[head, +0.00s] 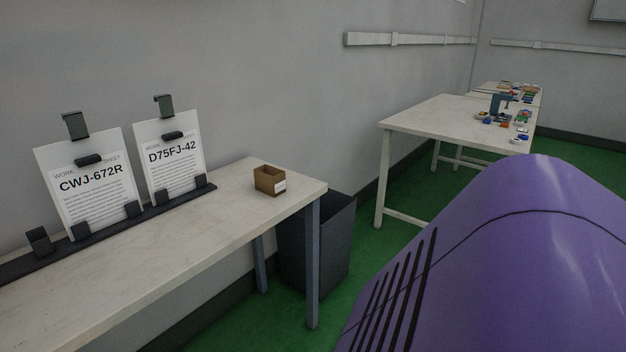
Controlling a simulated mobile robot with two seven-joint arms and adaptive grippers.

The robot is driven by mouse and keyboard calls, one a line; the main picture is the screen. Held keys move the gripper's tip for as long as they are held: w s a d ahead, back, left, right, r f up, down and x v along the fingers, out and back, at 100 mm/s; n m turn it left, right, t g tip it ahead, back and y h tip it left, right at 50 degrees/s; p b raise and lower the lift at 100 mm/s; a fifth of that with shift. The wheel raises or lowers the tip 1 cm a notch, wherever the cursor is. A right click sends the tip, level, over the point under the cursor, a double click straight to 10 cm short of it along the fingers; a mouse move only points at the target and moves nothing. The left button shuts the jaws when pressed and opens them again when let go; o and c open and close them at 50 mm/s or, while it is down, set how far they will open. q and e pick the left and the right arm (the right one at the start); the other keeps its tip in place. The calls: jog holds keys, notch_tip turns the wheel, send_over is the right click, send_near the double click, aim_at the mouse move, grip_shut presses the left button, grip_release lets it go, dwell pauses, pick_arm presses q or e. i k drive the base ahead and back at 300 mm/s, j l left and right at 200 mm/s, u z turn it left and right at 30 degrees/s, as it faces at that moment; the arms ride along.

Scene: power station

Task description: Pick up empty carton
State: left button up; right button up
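A small brown open-topped carton (268,181) stands upright on the near table, close to its right end. It has a white label on its front right side. From this angle I see part of its inner walls, but its floor is hidden, so I cannot tell whether it is empty. Neither of my grippers shows in the head view, and nothing is touching the carton.
The near table (150,262) holds two worksheets, CWJ-672R (90,195) and D75FJ-42 (172,170), on a dark rack. A dark bin (320,245) stands beyond its right end. A farther table (430,117) carries small coloured parts. Green floor lies between.

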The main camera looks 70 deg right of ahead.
aim_at(269, 180)
jog(key=z, duration=1.8)
jog(key=i+l, duration=0.2)
jog(key=i, duration=0.15)
